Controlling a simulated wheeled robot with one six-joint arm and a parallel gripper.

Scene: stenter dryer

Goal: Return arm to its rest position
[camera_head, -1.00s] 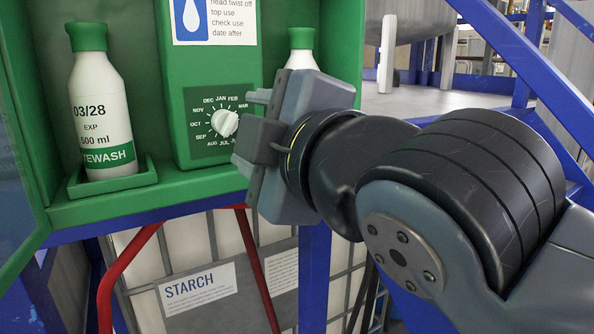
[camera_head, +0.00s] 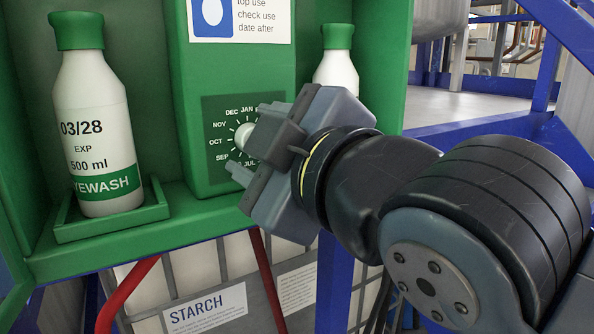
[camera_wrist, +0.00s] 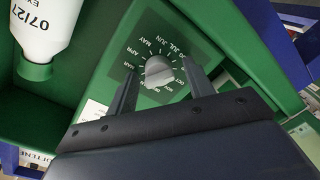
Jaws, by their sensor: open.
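My gripper (camera_head: 252,140) is open and empty in front of the green eyewash cabinet. Its two fingers point at the month dial, and it partly covers the dial in the head view. The round white dial knob (camera_head: 242,137) sits on a dark green plate on the central green box (camera_head: 228,75). In the wrist view, the gripper's fingers (camera_wrist: 160,86) lie either side of the knob (camera_wrist: 158,70), with visible gaps. The distance from fingertips to panel is hard to tell. My arm reaches in from the lower right, bent at the wrist.
Below are a red tube (camera_head: 125,292) and a STARCH label (camera_head: 205,308). Blue rails (camera_head: 545,45) stand right.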

